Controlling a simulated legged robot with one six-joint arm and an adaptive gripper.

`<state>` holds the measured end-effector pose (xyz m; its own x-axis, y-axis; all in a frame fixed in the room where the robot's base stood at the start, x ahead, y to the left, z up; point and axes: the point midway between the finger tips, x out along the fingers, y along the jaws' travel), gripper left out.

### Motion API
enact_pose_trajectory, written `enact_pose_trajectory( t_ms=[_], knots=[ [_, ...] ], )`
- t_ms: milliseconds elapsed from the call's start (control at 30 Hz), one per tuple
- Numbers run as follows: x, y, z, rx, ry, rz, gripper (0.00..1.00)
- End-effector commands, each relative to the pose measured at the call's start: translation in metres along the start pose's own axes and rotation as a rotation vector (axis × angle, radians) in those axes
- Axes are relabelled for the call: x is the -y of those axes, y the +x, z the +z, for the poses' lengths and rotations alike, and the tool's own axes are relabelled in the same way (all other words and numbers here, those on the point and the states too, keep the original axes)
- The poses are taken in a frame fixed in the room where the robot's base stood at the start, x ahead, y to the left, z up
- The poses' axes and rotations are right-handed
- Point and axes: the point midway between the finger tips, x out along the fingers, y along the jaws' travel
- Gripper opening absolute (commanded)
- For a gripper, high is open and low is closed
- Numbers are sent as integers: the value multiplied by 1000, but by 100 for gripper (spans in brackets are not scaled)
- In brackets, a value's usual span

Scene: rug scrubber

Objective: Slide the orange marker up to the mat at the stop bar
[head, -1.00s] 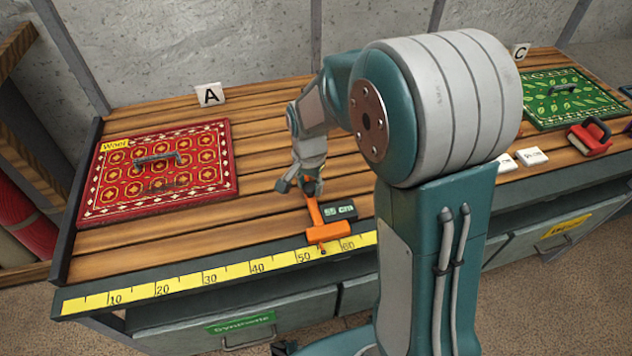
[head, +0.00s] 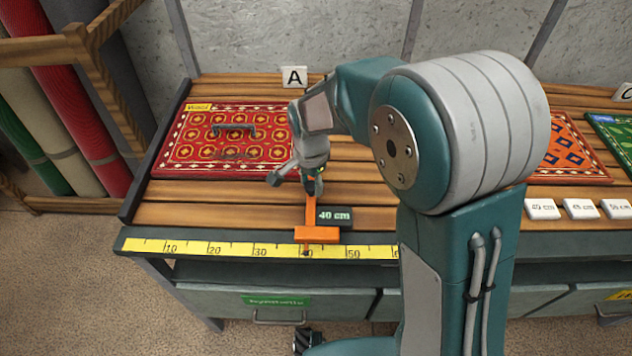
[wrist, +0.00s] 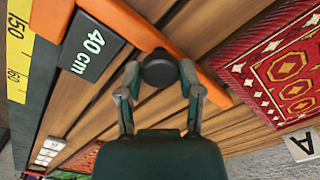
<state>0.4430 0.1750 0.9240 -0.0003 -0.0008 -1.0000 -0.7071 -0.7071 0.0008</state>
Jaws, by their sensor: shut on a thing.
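The orange marker (head: 317,235) sits on the yellow ruler (head: 215,247) at about the 40 mark. Its dark display reads 40 cm, also in the wrist view (wrist: 92,50). My gripper (head: 308,187) is shut on the marker's dark knob, which shows between the fingers in the wrist view (wrist: 160,70). The red patterned mat (head: 180,166) lies at the left of the bench, against or close to the dark bar (head: 155,152) along the left end. The marker stands to the right of the mat's right edge, with bare slats between them.
A white A sign (head: 294,77) stands behind the mat. An orange mat (head: 560,155) and a green mat (head: 622,140) lie to the right, partly behind my arm. White number tiles (head: 543,209) sit near the front edge. Rolled rugs (head: 75,120) stand in a rack at left.

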Motion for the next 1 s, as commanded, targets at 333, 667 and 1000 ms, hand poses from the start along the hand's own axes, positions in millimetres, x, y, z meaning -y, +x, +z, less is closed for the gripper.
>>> enact_pose_trajectory(
  t_ms=[333, 667, 1000],
  knots=[
    [0, 1, 0, 0, 0, 1, 82],
    [0, -4, 0, -1, 0, -1, 82],
    [1, -67, -1, -2, 0, -4, 82]
  ],
)
